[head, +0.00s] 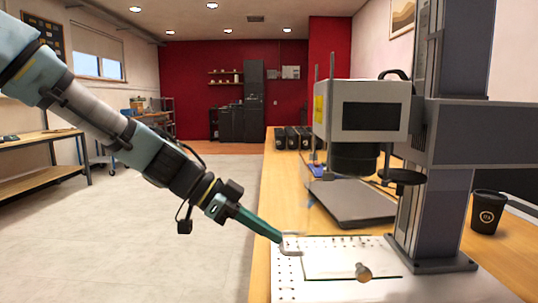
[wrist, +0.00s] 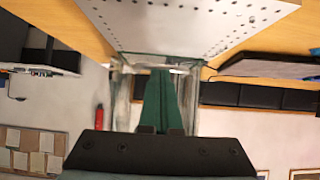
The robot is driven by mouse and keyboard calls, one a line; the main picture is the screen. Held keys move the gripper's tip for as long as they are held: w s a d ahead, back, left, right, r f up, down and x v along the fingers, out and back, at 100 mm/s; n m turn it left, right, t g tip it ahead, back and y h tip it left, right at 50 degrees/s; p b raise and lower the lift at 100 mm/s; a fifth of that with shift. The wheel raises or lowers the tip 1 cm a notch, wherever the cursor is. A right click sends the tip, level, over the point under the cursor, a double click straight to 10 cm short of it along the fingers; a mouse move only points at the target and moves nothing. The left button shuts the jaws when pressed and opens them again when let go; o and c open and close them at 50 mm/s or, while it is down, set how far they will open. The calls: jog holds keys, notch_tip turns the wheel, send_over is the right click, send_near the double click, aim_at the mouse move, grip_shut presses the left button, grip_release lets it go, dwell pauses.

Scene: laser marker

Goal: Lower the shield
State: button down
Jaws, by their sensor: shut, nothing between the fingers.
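The laser marker (head: 362,110) is a white and black head on a dark column (head: 435,190), above a white perforated plate (head: 290,285). Faint clear panel edges, seemingly the shield (head: 308,192), show below the head's left side; their full outline is hard to see. In the wrist view, clear glass-like panels (wrist: 122,95) stand on both sides of my green fingers, with a clear edge across their tips. My gripper (head: 279,239) is shut and empty, its fingertips beside a pale rounded piece (head: 291,246) at the plate's left edge. I cannot tell if they touch.
A grey flat slab (head: 350,203) lies behind the plate on the wooden table (head: 268,200). A metal knob (head: 363,271) stands on the plate's front. A black cup (head: 487,212) stands right of the column. The floor left of the table is clear.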

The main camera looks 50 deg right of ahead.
jog(key=v, duration=1.1)
jog(key=w+a+f+n+t+y, duration=0.2)
jog(key=w+a+f+n+t, duration=0.2)
jog(key=w+a+f+n, duration=0.45)
jog(key=w+a+f+n+t+y, duration=0.1)
jog(key=w+a+f+n+t, duration=0.35)
jog(key=a, duration=0.75)
jog(key=w+a+f+n+t+y, duration=0.1)
jog(key=w+a+f+n+y, duration=0.1)
jog(key=a+n, duration=0.7)
jog(key=w+a+f+n+t+y, duration=0.1)
jog(key=a+n, duration=0.4)
jog(key=a, duration=0.8)
notch_tip(320, 180, up, 14)
jog(key=p, duration=1.4)
jog(key=shift+r+n+p, duration=0.2)
jog(key=shift+n+p, duration=0.1)
jog(key=shift+p, duration=0.1)
jog(key=shift+w+d, duration=0.1)
jog(key=shift+d, duration=0.2)
